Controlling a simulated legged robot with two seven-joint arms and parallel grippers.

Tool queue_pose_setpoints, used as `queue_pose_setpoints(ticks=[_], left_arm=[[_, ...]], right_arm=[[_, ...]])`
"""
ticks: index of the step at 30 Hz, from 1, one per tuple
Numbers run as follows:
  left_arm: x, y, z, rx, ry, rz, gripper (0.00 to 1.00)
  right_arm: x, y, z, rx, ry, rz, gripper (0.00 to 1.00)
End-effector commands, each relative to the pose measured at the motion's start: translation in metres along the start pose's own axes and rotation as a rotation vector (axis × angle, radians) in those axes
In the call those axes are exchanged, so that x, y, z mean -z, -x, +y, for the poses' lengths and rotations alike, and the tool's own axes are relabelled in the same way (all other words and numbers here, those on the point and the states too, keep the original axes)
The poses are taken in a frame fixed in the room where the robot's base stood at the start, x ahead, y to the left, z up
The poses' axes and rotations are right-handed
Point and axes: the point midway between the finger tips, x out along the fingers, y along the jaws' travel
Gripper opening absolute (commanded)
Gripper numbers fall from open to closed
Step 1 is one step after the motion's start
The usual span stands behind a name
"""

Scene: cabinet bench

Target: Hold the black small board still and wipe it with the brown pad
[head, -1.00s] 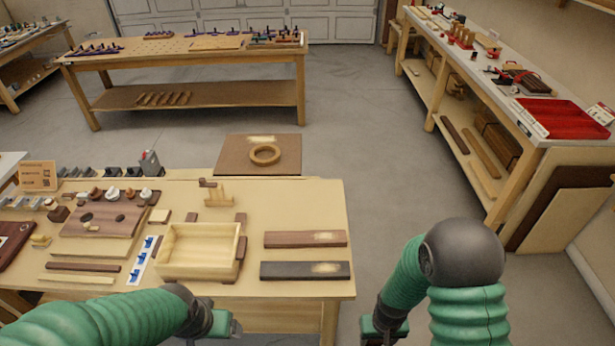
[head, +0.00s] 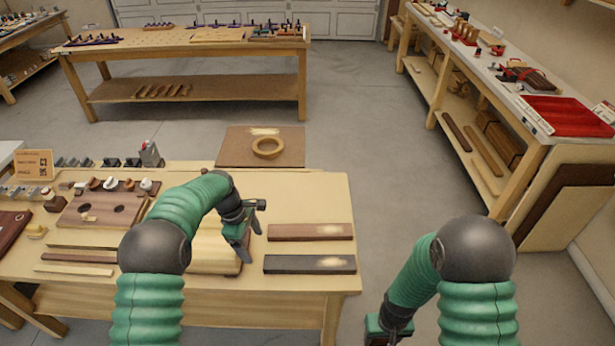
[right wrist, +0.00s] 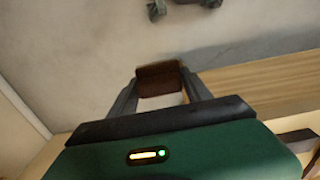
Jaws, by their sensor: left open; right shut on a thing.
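The black small board (head: 290,264) lies flat near the front right of the bench, with a pale dusty patch (head: 330,262) on its right half. My left gripper (head: 252,229) is open and empty, left of the black board and above the right side of the wooden box. My right gripper (right wrist: 158,88) is shut on the brown pad (right wrist: 158,72) in the right wrist view. In the head view only part of my right gripper (head: 384,330) shows at the bottom, right of the bench; the pad is hidden there.
A reddish-brown board (head: 295,232), also with a pale patch, lies just behind the black one. My left arm partly covers the wooden box (head: 205,258). Bare floor lies right of the bench.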

Motion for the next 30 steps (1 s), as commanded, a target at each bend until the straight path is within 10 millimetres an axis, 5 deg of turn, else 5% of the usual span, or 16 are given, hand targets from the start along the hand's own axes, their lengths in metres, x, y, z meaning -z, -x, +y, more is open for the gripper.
queue_pose_setpoints(ticks=[7,14,22,30], left_arm=[[-0.001,-0.032,0.022,0.023,0.213,-0.05,0.78],[0.002,-0.051,0.021,0.023,0.222,-0.054,0.78],[0.001,-0.1,0.021,0.023,0.221,-0.054,0.78],[-0.004,-0.137,0.02,0.022,0.22,-0.052,0.78]], right_arm=[[0.0,-0.007,0.003,0.003,-0.002,0.0,0.06],[0.0,-0.023,0.001,0.0,-0.002,-0.001,0.06],[0.0,-0.061,0.001,0.0,-0.002,-0.001,0.06],[0.0,-0.077,0.002,0.001,-0.002,0.0,0.06]])
